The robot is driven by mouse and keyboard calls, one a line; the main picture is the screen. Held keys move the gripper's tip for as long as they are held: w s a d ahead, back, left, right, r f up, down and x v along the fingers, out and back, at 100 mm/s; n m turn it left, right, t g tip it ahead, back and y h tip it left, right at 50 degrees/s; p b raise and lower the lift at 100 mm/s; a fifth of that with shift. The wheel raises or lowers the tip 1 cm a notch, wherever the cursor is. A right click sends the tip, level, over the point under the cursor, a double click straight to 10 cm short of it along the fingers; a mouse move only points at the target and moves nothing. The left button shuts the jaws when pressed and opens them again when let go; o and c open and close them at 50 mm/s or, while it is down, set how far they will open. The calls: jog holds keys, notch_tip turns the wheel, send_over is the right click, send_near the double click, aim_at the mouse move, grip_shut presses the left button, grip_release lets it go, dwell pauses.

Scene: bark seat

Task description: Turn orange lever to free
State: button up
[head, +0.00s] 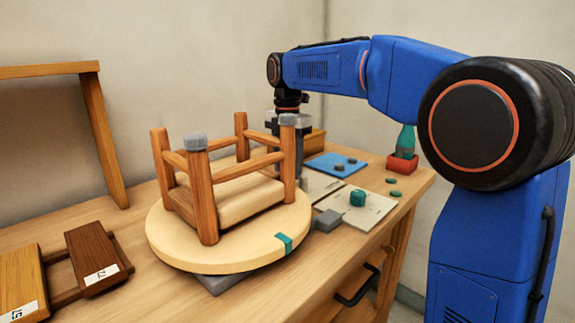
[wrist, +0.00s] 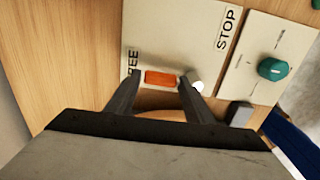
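In the wrist view an orange lever (wrist: 160,77) lies on a pale panel (wrist: 175,35). A whitish round knob (wrist: 197,84) sits near its right side; whether it joins the lever I cannot tell. The panel reads STOP at upper right, and a partly hidden label ending in "EE" at left. My gripper (wrist: 160,78) is open, one fingertip at each side of the lever; contact cannot be told. In the head view the panel (head: 320,186) shows partly behind the stool, my gripper (head: 288,140) is above it, and the lever is hidden.
An upturned wooden stool (head: 205,195) stands on a round turntable (head: 170,240) in front of my gripper. A second panel with a green knob (head: 357,198) is to the right. A blue mat (head: 322,160), a red holder with a green bottle (head: 402,163) and wooden parts (head: 97,260) lie around.

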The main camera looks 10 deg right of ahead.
notch_tip(320, 180, up, 17)
jog(key=shift+r, duration=0.2)
dwell(0.5)
jog(key=shift+s, duration=0.15)
